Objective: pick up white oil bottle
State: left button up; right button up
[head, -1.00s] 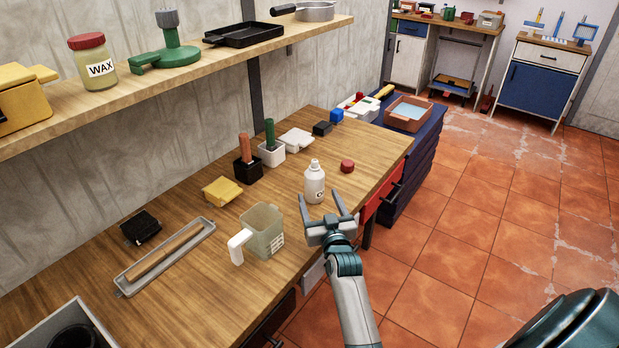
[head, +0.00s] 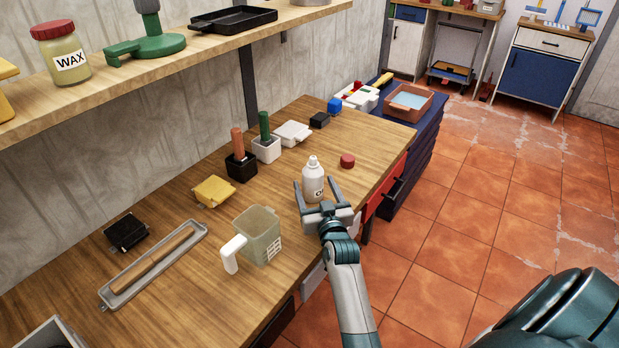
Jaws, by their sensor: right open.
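The white oil bottle (head: 313,181) stands upright on the wooden bench near its front edge, with a dark-lettered label partly visible. My right gripper (head: 316,192) is open, with one finger on each side of the bottle's body. I cannot tell whether the fingers touch it. The lower part of the bottle is partly hidden by the gripper. My left gripper does not show.
A clear measuring jug (head: 262,238) with a white handle stands left of the gripper. A red cap-like piece (head: 347,161) lies behind and right of the bottle. Black (head: 241,166) and white (head: 266,149) holders stand farther back. A shelf (head: 150,62) overhangs the bench's back.

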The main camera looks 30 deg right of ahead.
jog(key=shift+w, duration=0.25)
jog(key=shift+r, duration=0.15)
jog(key=shift+s+a+r, duration=0.1)
jog(key=shift+s+r, duration=0.05)
jog(key=shift+s, duration=0.1)
jog(key=shift+w, duration=0.1)
jog(key=shift+c, duration=0.6)
jog(key=c, duration=0.8)
jog(key=shift+o, duration=0.2)
